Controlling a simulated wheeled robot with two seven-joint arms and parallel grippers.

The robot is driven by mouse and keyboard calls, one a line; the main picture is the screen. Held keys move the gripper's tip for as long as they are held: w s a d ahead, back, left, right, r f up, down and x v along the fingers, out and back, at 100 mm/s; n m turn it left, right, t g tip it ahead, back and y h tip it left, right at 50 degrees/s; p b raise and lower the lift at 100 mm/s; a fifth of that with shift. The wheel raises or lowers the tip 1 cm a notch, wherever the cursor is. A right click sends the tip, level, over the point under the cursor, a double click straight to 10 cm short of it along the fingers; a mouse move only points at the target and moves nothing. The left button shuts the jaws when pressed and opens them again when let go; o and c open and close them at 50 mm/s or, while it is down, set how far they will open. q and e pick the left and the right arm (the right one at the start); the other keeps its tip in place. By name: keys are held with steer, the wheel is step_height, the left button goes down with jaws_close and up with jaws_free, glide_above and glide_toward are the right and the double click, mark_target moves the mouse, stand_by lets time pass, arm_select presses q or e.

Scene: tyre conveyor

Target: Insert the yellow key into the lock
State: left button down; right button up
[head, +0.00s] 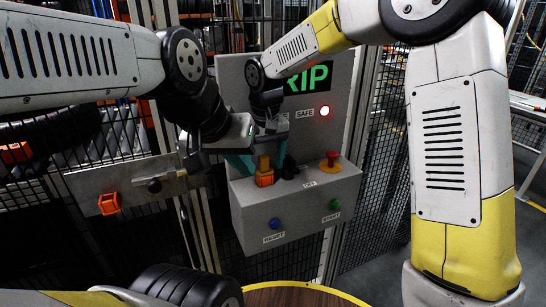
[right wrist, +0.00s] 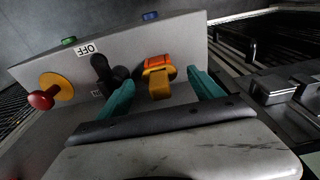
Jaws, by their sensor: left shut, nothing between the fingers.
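The yellow key (head: 264,163) stands in an orange fitting (head: 265,180) on top of the grey control box; it also shows in the right wrist view (right wrist: 160,84). My right gripper (head: 263,158) is open, its teal fingers on either side of the key with visible gaps in the right wrist view (right wrist: 160,76). Another orange, lock-like piece (head: 109,204) sits on the metal plate at the left; I cannot tell which piece is the lock. My left gripper (head: 197,163) is shut and empty, between that plate and the control box. Its fingertips are hard to make out.
The control box (head: 300,210) carries a red knob (head: 331,158), black selector (head: 290,168), blue button (head: 275,224) and green button (head: 335,204). A panel with a lit lamp (head: 325,111) rises behind. Mesh fencing (head: 385,160) stands on both sides.

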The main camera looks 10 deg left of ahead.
steer(key=r, duration=0.7)
steer(key=shift+s+d+r, duration=0.25)
steer(key=shift+s+d, duration=0.05)
steer(key=shift+s, duration=0.05)
steer(key=s+d+r+m+t+y, duration=0.1)
steer(key=s+d+r+m, duration=0.2)
steer(key=d, duration=0.8)
steer(key=s+d+r+m+t, duration=0.1)
steer(key=s+d+r+t, duration=0.15)
steer(key=s+d, duration=0.55)
steer(key=s+d+f+m+t, duration=0.1)
steer(key=s+d+f+m, duration=0.1)
steer(key=s+d, duration=0.4)
steer(key=d, duration=0.3)
steer(key=shift+f, duration=0.4)
steer(key=shift+t, duration=0.25)
